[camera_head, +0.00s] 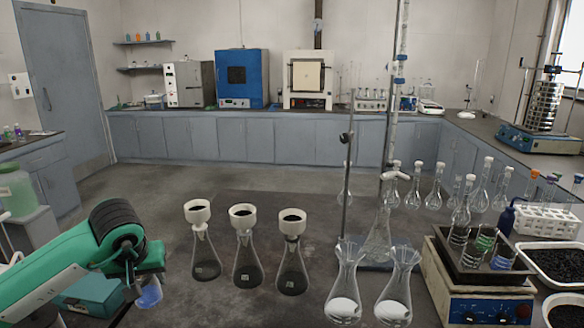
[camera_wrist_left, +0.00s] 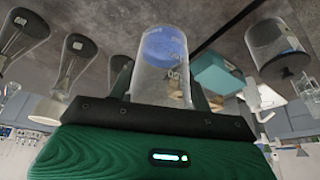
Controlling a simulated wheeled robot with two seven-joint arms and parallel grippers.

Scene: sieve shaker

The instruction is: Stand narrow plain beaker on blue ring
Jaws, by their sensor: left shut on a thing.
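My left gripper (camera_head: 140,284) is low at the left of the head view. It is shut on a clear glass beaker (camera_wrist_left: 150,85), which stands out between the two fingers in the left wrist view. A blue patch (camera_wrist_left: 164,44) shows at the far end of the beaker; I cannot tell whether it is the beaker's contents or something behind it. In the head view the held beaker (camera_head: 148,293) shows as a small bluish shape beside the fingers. No separate blue ring can be made out. My right gripper is not in view.
Flasks with white funnels (camera_head: 243,213) stand right of my left gripper. Two flasks with white powder (camera_head: 345,300) are near the front. A retort stand (camera_head: 347,170) rises behind. Small glass vessels stand in a dark tray (camera_head: 470,272) on a cream device (camera_head: 487,311) at the right.

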